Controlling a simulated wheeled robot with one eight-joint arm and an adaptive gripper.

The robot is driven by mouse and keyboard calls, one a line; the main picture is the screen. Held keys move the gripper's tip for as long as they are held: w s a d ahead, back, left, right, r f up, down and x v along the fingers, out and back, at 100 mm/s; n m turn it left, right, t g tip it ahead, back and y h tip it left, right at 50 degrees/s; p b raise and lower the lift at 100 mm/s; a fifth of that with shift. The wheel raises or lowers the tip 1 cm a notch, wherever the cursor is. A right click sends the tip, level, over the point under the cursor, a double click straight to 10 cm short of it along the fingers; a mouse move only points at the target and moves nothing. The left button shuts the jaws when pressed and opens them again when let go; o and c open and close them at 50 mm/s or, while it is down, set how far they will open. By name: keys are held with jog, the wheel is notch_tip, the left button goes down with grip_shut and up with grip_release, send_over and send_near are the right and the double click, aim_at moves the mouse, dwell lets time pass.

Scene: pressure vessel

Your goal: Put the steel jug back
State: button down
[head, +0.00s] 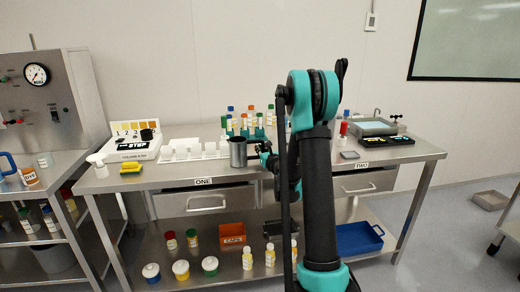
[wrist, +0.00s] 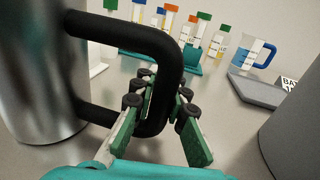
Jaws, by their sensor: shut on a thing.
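The steel jug (head: 238,152) is a grey metal cylinder near the front edge of the bench, above the drawer marked ONE. In the wrist view the steel jug (wrist: 40,70) fills the left side, upright, with a thick black handle (wrist: 135,35). My gripper (head: 264,150) is at the jug's right side. In the wrist view my gripper (wrist: 160,105) has its green fingers closed around the handle's outer upright part. I cannot tell whether the jug's base touches the bench.
Capped bottles stand in a teal rack (wrist: 182,58). A blue-handled clear jug (wrist: 252,55) stands beyond my gripper. A dark grey rounded thing (wrist: 292,135) is close at right. A STOP-marked device (head: 135,146) stands left.

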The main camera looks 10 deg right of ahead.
jog(key=shift+f, duration=0.1)
jog(key=c, duration=1.5)
grip_release()
jog(key=shift+c, duration=0.2)
